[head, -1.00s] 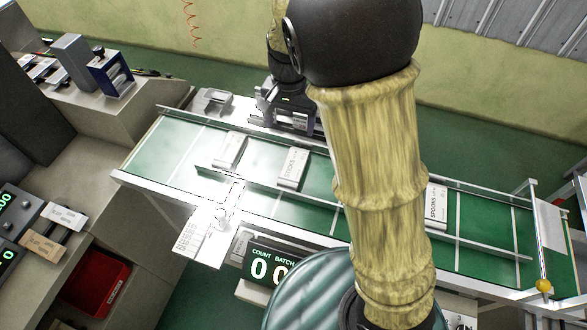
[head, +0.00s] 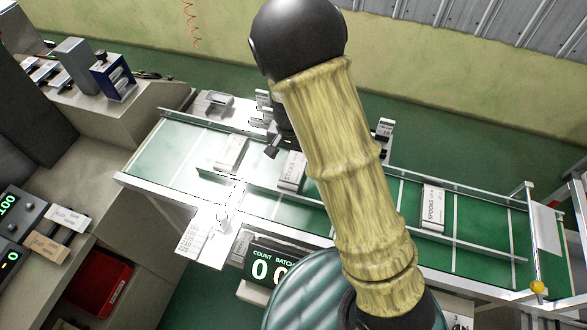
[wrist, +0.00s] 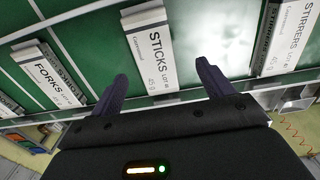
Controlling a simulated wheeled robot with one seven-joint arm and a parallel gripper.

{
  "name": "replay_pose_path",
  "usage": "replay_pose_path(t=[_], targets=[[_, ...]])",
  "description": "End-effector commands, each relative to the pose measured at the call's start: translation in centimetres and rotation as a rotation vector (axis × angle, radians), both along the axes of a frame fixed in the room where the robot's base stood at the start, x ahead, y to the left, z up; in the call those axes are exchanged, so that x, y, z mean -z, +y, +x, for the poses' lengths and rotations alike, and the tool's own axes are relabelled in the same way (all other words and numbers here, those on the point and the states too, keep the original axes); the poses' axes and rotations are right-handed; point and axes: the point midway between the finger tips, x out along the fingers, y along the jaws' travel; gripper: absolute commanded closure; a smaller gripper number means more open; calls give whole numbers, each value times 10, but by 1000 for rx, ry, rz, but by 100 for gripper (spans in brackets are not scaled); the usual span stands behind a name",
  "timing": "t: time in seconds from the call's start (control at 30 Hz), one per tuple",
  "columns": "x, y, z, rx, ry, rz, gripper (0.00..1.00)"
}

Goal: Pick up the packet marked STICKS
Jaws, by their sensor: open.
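The white packet marked STICKS (head: 291,171) lies on the green conveyor belt, partly beside my arm in the head view. In the wrist view the STICKS packet (wrist: 151,48) lies ahead of my gripper (wrist: 162,72), with its label readable. The two dark fingertips are wide apart, one toward each side of the packet's near end in the picture. The gripper is open and nothing is held. In the head view a dark part of my gripper shows just left of the packet, and the rest is largely hidden behind my arm.
A packet marked STIRRERS (wrist: 286,38) lies to the right in the wrist view, and one marked FORKS (wrist: 50,83) to the left. A packet marked SPOONS (head: 432,206) lies further right on the belt. Metal rails (head: 465,244) run along the belt, with bare belt between packets.

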Motion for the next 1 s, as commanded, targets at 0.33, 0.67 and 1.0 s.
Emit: replay_pose_path(t=[0.33,0.67,1.0], targets=[[3,0,0,0,0,0,20],[36,-8,-2,1,4,-1,20],[54,-7,-1,-1,-1,2,20]])
